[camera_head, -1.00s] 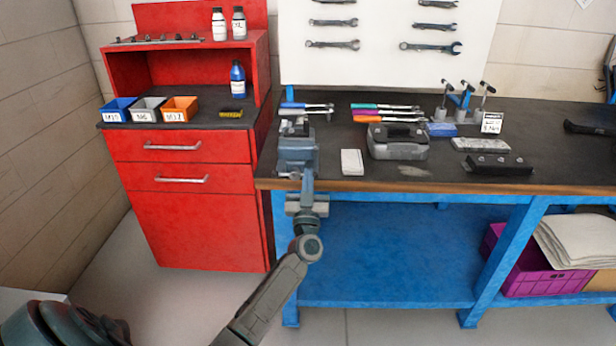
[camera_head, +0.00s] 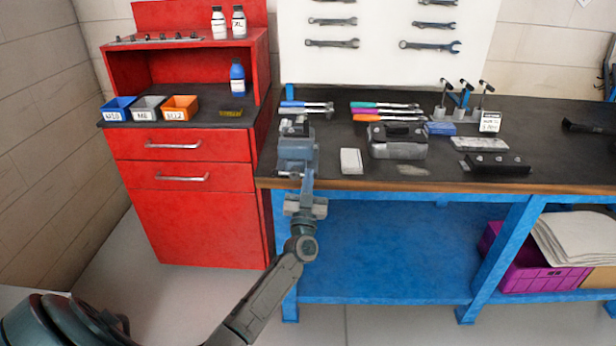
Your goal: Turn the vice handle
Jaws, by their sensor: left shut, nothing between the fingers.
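The blue-grey vice (camera_head: 296,148) sits at the left front corner of the dark workbench top (camera_head: 350,140). Its handle is a small bar low on the vice's front, around the bench edge, and is partly hidden by my arm. My left gripper (camera_head: 305,172) is shut and empty, right in front of the vice at the handle's height. I cannot tell whether its fingertips touch the handle. My right gripper is out of view.
A white box (camera_head: 351,161), a dark grey case (camera_head: 397,141) and screwdrivers (camera_head: 385,112) lie right of the vice. A red cabinet (camera_head: 185,215) stands to the left, with small bins (camera_head: 180,108) on top. The floor before the bench is clear.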

